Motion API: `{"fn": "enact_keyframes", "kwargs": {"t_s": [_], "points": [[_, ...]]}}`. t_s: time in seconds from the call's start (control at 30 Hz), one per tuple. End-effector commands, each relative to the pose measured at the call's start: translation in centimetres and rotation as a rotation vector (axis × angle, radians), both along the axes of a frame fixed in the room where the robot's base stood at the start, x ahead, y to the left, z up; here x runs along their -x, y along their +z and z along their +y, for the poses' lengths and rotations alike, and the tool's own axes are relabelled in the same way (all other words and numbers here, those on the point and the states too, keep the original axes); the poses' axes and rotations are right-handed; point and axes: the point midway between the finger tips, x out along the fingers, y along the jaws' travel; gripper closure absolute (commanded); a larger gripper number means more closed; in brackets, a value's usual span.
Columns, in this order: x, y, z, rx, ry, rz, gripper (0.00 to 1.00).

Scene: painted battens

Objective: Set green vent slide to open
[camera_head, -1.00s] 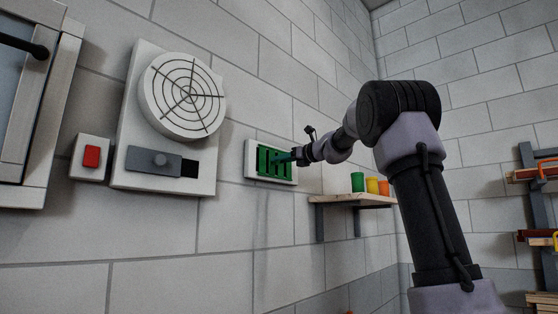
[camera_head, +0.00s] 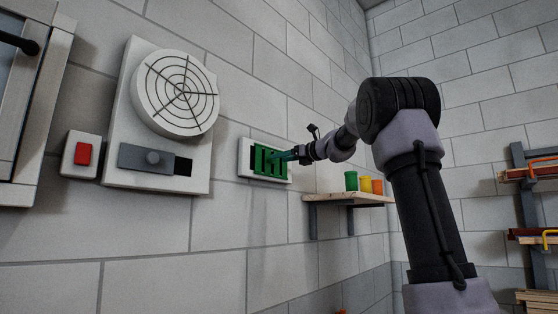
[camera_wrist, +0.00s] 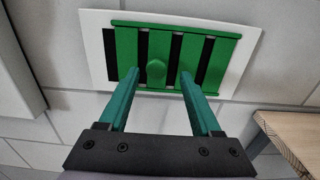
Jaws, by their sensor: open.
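The green vent slide (camera_wrist: 190,50) is a barred green plate with a round green knob (camera_wrist: 156,72), set on a white plate (camera_wrist: 97,45) on the wall. Dark slots show between its green bars in the wrist view. The vent slide also shows in the head view (camera_head: 266,166). My gripper (camera_wrist: 158,76) is open, its two teal fingers pointing at the vent. In the wrist view the fingertips lie on either side of the knob. I cannot tell whether they touch it or how deep they reach. In the head view my gripper (camera_head: 285,155) overlaps the vent's right part.
A wooden shelf (camera_head: 335,198) with green, yellow and orange cups (camera_head: 364,184) is to the right, below the vent. A round grille panel (camera_head: 180,93) with a grey slider (camera_head: 146,158) and a red switch (camera_head: 83,153) are to the left. The wall below is clear.

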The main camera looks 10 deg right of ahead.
Motion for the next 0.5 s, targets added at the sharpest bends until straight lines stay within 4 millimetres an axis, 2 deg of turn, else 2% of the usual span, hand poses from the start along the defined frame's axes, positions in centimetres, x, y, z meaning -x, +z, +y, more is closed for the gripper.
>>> {"fn": "enact_keyframes", "kwargs": {"t_s": [0.1,0.3,0.5], "points": [[2.2,0.2,-1.7,-0.002,-0.003,-0.002,0.35],[5.1,0.1,-3.8,0.000,-0.004,-0.002,0.35],[6.6,0.0,-4.9,0.000,-0.003,-0.001,0.35]]}}
